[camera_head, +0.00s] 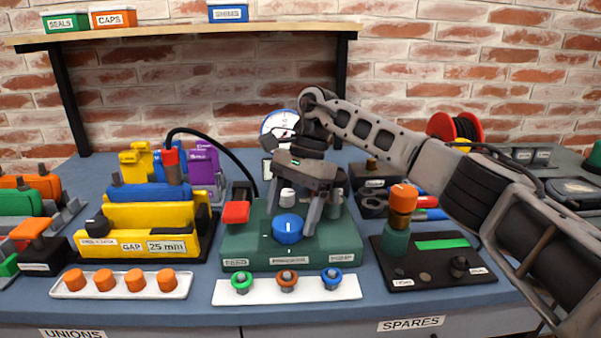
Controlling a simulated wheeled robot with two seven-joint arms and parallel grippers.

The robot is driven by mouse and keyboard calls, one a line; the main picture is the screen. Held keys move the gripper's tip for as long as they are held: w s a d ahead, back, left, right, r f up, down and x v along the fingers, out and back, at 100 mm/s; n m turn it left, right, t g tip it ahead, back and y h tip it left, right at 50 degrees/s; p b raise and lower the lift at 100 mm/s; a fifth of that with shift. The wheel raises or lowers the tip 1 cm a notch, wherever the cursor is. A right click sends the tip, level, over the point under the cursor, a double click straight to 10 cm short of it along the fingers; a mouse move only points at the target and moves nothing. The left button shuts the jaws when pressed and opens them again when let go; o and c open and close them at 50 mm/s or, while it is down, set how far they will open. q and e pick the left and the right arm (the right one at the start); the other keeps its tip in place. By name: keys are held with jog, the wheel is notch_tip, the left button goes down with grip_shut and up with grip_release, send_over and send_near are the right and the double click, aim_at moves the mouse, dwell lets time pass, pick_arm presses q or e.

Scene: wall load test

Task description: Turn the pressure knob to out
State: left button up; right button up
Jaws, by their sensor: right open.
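The blue pressure knob (288,228) sits on the front of a green unit (262,254) in the middle of the bench. A white mark shows on the knob. Labels run along the unit's front edge, too small to read surely. My right gripper (291,218) is open and points down over the unit, its two fingers to the left and right behind or around the knob; I cannot tell whether they touch it. A white round gauge (279,127) stands behind, partly hidden by the gripper. My left gripper is not in view.
A red block (236,212) sits at the unit's left. A white strip with coloured fittings (318,294) lies in front. A yellow fixture (150,215) stands left, and a black base (430,268) with an orange-topped post (403,200) stands right. A shelf (180,32) hangs above.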

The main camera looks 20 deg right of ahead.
pick_arm(q)
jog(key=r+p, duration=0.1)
jog(key=p, duration=0.2)
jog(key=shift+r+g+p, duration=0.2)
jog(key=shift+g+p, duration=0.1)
jog(key=shift+p, duration=0.05)
pick_arm(e)
jog(key=v, duration=1.5)
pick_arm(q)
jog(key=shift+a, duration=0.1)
pick_arm(e)
jog(key=shift+f, duration=0.15)
